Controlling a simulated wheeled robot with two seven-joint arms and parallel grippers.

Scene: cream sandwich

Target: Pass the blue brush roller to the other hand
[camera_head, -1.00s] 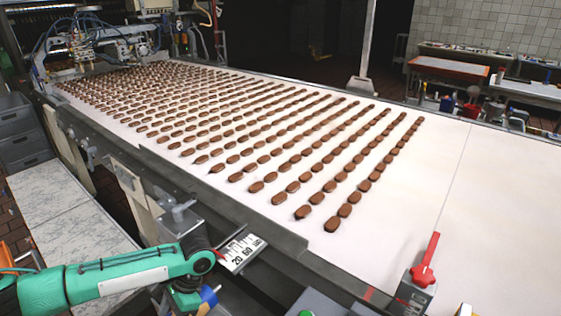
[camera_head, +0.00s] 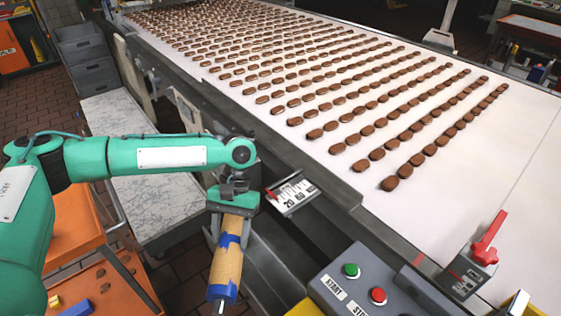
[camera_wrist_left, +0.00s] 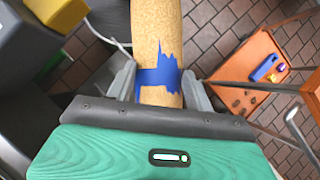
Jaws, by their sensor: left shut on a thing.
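The blue brush roller (camera_head: 226,262) has a tan, cork-like body with blue bands and a blue end. It hangs below my left gripper (camera_head: 229,225) in the head view, tilted slightly, with its blue end down. In the left wrist view the roller (camera_wrist_left: 158,35) runs up between the two fingers, with a ragged blue patch near the grip. My left gripper (camera_wrist_left: 160,88) is shut on it. The roller's lower tip is near the bottom edge of the head view. My right gripper is not in view.
The white conveyor (camera_head: 480,150) with rows of brown pieces lies behind and right. A grey control box (camera_head: 362,290) with green and red buttons stands right of the roller. An orange cart (camera_head: 105,285) is at the lower left, and a marble-topped table (camera_head: 118,113) behind my arm.

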